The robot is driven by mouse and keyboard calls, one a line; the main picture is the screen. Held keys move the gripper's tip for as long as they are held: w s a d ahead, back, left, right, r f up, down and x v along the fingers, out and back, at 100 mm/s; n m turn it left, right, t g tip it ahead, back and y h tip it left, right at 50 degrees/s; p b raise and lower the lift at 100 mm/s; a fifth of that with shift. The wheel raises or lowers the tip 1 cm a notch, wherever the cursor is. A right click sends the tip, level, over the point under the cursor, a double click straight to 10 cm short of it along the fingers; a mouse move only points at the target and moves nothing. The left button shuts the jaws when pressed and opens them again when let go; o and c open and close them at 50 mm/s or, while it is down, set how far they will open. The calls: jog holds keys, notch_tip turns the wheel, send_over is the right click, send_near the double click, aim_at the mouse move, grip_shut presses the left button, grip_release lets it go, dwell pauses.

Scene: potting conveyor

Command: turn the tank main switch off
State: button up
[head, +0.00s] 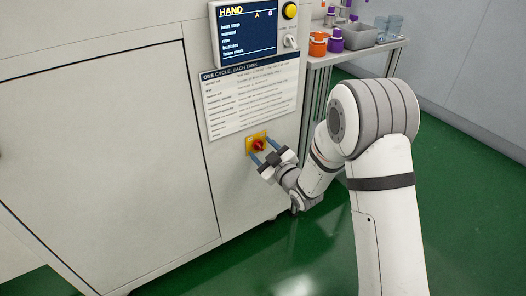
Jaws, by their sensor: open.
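The tank main switch (257,145) is a red rotary knob on a yellow plate, low on the cabinet front under the printed sheet. The knob's exact angle is too small to read.
The cabinet (110,130) fills the left. Above the switch are a printed sheet (250,100), a screen reading HAND (247,30), a yellow button (290,11) and a small selector (290,41). A side table (345,57) carries orange and purple containers. Green floor lies below.

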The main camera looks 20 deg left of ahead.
jog(key=shift+c, duration=0.5)
jog(key=c, duration=0.9)
jog(key=shift+o, duration=0.2)
jog(key=shift+f+b, duration=0.15)
jog(key=shift+b, duration=0.25)
jog(key=shift+n+b, duration=0.3)
jog(key=shift+b, duration=0.15)
jog(key=o, duration=1)
jog(key=shift+c, duration=0.2)
jog(key=p+v, duration=0.2)
jog(key=v, duration=0.6)
